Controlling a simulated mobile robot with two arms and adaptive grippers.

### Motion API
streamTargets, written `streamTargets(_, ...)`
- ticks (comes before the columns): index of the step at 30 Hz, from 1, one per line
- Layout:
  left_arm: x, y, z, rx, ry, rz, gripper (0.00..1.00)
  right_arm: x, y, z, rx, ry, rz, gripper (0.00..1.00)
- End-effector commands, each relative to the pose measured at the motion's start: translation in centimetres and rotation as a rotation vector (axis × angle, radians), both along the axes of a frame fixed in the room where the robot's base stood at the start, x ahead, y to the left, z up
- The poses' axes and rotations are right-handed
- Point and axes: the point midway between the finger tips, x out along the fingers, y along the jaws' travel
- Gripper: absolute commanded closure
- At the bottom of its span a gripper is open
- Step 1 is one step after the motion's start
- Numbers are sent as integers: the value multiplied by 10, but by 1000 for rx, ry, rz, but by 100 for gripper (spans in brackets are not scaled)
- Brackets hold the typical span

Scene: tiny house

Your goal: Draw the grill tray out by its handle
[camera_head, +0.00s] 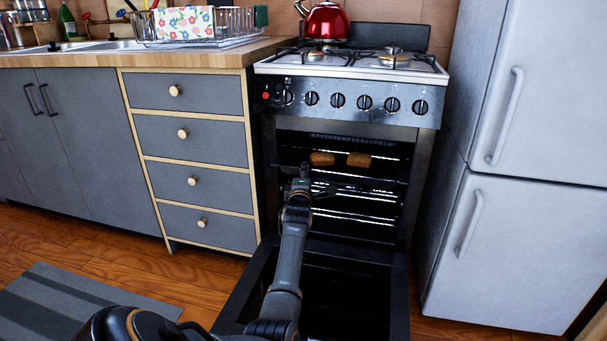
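The oven (345,130) stands open, with its door (345,290) folded down in front. Two browned bread slices (358,159) lie side by side in its upper part, on what looks like the dark grill tray (342,174). The tray's edges and handle are hard to make out against the black interior. My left gripper (302,176) reaches over the door to the oven mouth, just below and in front of the left slice. Its fingers are small and dark, so I cannot tell whether they are open or touch the handle. My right gripper is not in view.
Shiny rack bars (355,217) run across the oven below the slices. A red kettle (326,22) stands on the hob. Drawers (190,140) flank the oven on the left, a grey fridge (510,190) on the right. A striped rug (75,305) lies on the floor.

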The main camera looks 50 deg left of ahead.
Motion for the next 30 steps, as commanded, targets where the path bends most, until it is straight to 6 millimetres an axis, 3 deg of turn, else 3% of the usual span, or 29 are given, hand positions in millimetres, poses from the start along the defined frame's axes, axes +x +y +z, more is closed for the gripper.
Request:
streamTargets(7,0,0,-1,-1,1,0,100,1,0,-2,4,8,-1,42)
streamTargets(8,0,0,-1,-1,1,0,67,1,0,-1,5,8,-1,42)
streamTargets(11,0,0,-1,-1,1,0,46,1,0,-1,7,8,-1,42)
streamTargets(12,0,0,-1,-1,1,0,44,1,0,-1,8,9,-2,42)
streamTargets(23,-2,-2,0,1,-1,0,44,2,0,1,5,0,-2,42)
streamTargets(30,-22,-21,-1,0,0,0,44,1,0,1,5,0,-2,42)
